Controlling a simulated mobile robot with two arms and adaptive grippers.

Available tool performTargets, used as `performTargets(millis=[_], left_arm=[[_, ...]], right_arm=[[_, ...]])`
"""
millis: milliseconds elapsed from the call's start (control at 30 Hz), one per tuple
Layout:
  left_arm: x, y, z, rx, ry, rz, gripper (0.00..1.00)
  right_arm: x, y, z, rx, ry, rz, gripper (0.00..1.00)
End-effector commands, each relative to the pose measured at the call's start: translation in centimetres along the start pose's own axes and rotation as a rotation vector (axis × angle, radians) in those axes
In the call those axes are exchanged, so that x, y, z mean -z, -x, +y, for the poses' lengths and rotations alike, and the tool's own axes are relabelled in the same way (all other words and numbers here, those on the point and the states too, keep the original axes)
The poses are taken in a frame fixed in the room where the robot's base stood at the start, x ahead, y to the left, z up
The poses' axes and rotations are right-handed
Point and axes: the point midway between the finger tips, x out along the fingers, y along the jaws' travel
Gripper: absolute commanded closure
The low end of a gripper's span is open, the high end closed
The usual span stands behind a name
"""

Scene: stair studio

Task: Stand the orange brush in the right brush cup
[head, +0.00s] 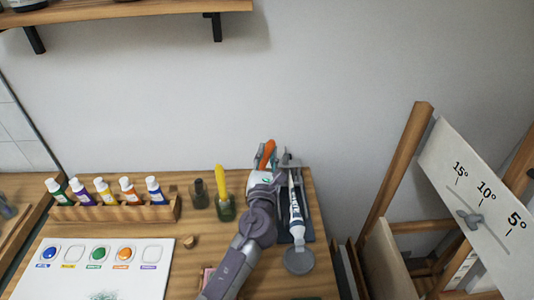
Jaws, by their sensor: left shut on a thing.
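The orange brush (268,149) shows as a short orange length, tilted slightly right, above my left gripper (263,168). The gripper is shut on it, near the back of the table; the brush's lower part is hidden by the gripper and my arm. Two cups stand left of the gripper. The left cup (198,197) is dark, and I see no brush in it. The right cup (226,210) is greenish and holds an upright yellow brush (220,178). The orange brush is apart from both cups. My right gripper is not in view.
A wooden rack (110,212) of several paint tubes stands left of the cups. A white palette sheet (60,280) lies in front. Right of my arm are a white tube (296,215) and a grey disc (298,261). An easel (400,165) stands at the right.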

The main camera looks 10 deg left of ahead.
Motion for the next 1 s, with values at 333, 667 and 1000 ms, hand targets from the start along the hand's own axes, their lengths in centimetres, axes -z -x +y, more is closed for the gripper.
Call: performTargets(millis=[333, 667, 1000], left_arm=[[3.1, 0.5, -0.9, 0.0, -0.001, 0.0, 1.0], [4.4, 0.7, -1.3, 0.001, 0.001, 0.0, 1.0], [4.3, 0.7, -1.4, 0.003, 0.003, 0.001, 0.64]], right_arm=[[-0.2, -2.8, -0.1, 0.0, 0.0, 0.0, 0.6], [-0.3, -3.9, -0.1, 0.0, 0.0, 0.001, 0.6], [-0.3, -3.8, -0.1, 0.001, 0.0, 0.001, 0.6]])
